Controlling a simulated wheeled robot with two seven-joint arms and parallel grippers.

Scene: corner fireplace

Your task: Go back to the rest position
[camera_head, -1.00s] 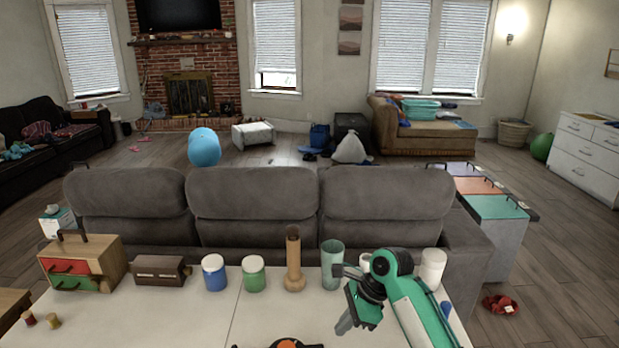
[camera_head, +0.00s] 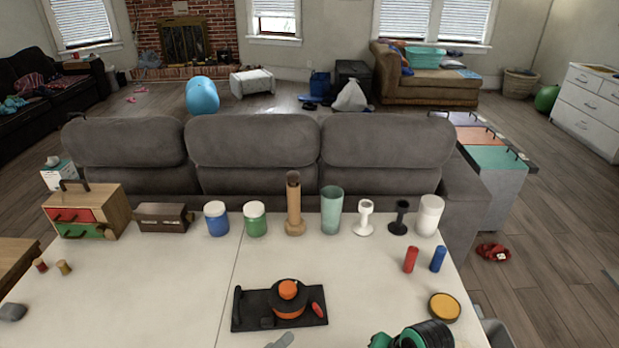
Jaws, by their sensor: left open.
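My left gripper (camera_head: 278,339) shows only as grey fingertips at the bottom edge, in front of the black board; it is open, with nothing seen between the tips. The rest of it is cut off by the frame. The black board (camera_head: 245,318) carries an orange and black round piece (camera_head: 288,297) and a red piece. Both arms are low, at the table's near side.
The white table (camera_head: 180,285) has a back row with a drawer box (camera_head: 118,208), jars (camera_head: 216,219), a wooden bottle (camera_head: 294,212) and cups. A red cylinder (camera_head: 411,259), a blue cylinder (camera_head: 438,258) and a yellow-topped disc (camera_head: 444,307) stand at right. A grey lump (camera_head: 12,312) lies at far left.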

